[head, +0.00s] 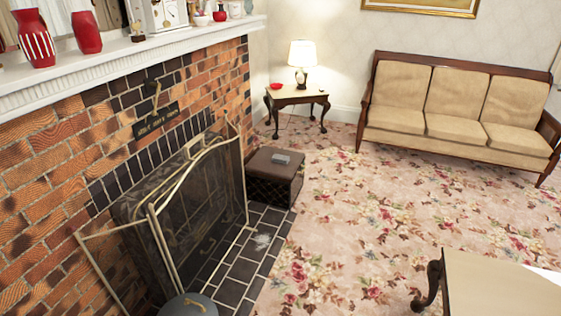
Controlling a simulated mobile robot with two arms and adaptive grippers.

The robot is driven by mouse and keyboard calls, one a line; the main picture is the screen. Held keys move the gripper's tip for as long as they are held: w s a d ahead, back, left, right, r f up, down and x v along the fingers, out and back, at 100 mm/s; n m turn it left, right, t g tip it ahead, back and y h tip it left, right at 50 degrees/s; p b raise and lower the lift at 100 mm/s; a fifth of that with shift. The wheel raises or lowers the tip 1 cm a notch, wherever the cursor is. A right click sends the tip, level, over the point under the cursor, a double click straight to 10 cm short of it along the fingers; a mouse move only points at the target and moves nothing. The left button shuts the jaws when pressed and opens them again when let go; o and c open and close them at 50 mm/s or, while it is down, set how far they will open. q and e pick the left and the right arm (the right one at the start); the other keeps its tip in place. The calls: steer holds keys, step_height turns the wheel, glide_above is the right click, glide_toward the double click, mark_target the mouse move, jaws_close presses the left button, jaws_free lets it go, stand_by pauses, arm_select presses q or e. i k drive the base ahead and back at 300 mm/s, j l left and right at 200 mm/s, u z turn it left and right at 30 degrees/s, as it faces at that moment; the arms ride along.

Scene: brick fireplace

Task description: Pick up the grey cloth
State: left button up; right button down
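A small grey, flat block-like thing (281,159) lies on top of a dark brown box-like stool (262,185) beside the fireplace. It may be the folded grey cloth, but it is too small to tell for sure. A pale grey-white patch (263,241) shows on the dark hearth tiles (240,270); I cannot tell whether it is ash or something else. Neither of my grippers is in view.
A folding metal fire screen (240,165) stands before the brick fireplace at left. A grey round lid (188,306) is at the bottom. A low table (490,285) stands at lower right, a sofa (455,122) behind. The flowered carpet (345,220) between is clear.

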mark_target(278, 158)
steer(key=i+l+z, duration=0.1)
steer(key=i+z, duration=0.4)
steer(key=z, duration=0.15)
steer(key=i, duration=2.75)
steer(key=i+l, duration=0.1)
steer(key=i, duration=2.65)
steer(key=i+u, duration=0.1)
steer(key=u, duration=0.3)
steer(key=i+u, duration=0.1)
steer(key=u, duration=0.35)
steer(key=i+u, duration=0.15)
steer(key=u, duration=0.25)
steer(key=l+u, duration=0.1)
steer(key=u, duration=0.35)
steer(key=i+l, duration=0.05)
